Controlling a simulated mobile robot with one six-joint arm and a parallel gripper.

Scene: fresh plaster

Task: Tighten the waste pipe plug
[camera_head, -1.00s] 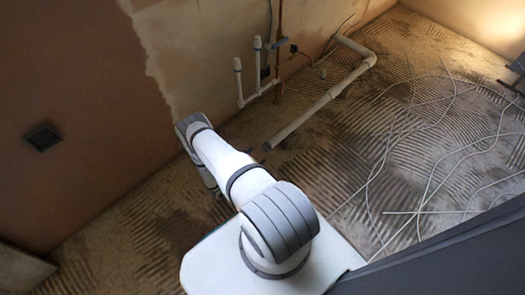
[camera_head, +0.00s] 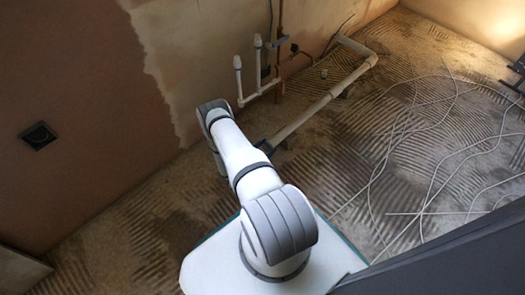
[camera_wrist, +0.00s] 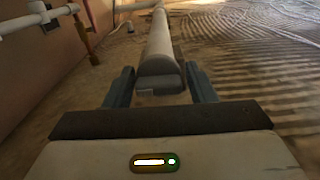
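The waste pipe (camera_head: 318,106) is a pale pipe running along the rough floor. In the wrist view the pipe (camera_wrist: 159,38) stretches away from me, and its near end carries a grey plug (camera_wrist: 159,80). My gripper (camera_wrist: 160,70) has one finger on each side of the plug, with what look like narrow gaps between. I cannot tell whether either finger touches it. In the head view my gripper (camera_head: 266,147) is at the near end of the pipe, and my arm partly hides it.
Two white upright pipes (camera_head: 239,79) and a copper pipe (camera_head: 279,35) stand by the wall. Loose pale cables (camera_head: 420,150) lie on the ridged floor to the right. A dark wall box (camera_head: 39,135) is at left.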

